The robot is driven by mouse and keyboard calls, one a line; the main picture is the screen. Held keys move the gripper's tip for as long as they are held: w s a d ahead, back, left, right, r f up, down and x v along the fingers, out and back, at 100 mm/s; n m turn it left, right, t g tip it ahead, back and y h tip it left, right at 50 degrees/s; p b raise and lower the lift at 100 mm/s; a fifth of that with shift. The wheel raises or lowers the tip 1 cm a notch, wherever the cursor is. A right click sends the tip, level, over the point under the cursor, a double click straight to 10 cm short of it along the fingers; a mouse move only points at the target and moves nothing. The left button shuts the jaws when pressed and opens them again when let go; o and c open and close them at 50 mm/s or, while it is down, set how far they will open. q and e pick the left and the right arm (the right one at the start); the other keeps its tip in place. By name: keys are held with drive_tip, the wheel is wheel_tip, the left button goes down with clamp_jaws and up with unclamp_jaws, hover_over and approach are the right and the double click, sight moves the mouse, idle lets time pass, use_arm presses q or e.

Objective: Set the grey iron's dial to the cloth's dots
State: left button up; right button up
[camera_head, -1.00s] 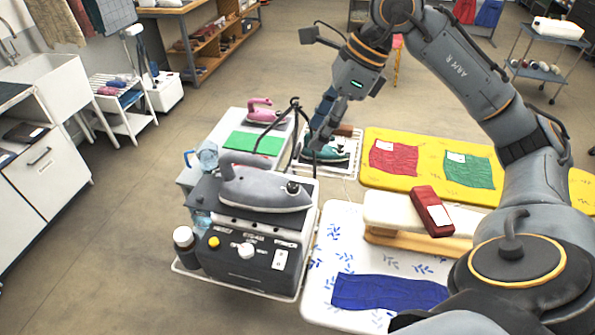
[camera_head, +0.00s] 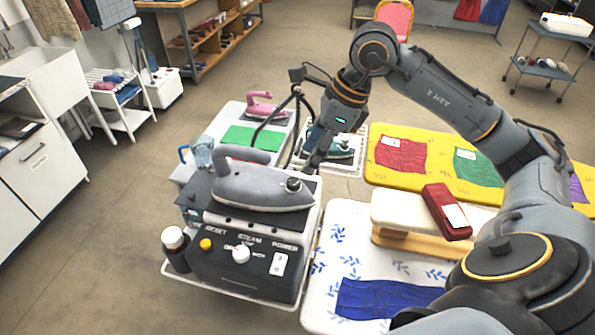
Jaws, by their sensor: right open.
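The grey iron (camera_head: 255,187) rests on top of a dark steam station, its nose toward the right. A dark round knob (camera_head: 294,184) shows near its right end; its marks are too small to read. My right gripper (camera_head: 306,172) is open just above and behind that knob, pointing down; I cannot tell whether it touches. A blue cloth (camera_head: 385,298) lies on the white patterned board, its dots not readable from here. Red (camera_head: 402,154) and green (camera_head: 473,167) cloths with white labels lie on the yellow board. My left gripper is not in view.
The steam station (camera_head: 235,262) has a yellow button and a white knob. A teal iron (camera_head: 338,145) and a pink iron (camera_head: 264,104) are behind. A red box (camera_head: 446,212) lies on the small padded board.

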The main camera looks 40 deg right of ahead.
sight(294, 181)
drive_tip(key=p+x, duration=0.1)
drive_tip(key=x, duration=0.5)
drive_tip(key=shift+w, duration=0.2)
drive_tip(key=shift+w+a+f+p, duration=0.1)
drive_tip(key=shift+a+f+p, duration=0.1)
drive_tip(key=shift+f+p, duration=0.3)
drive_tip(key=shift+f, duration=0.15)
clamp_jaws()
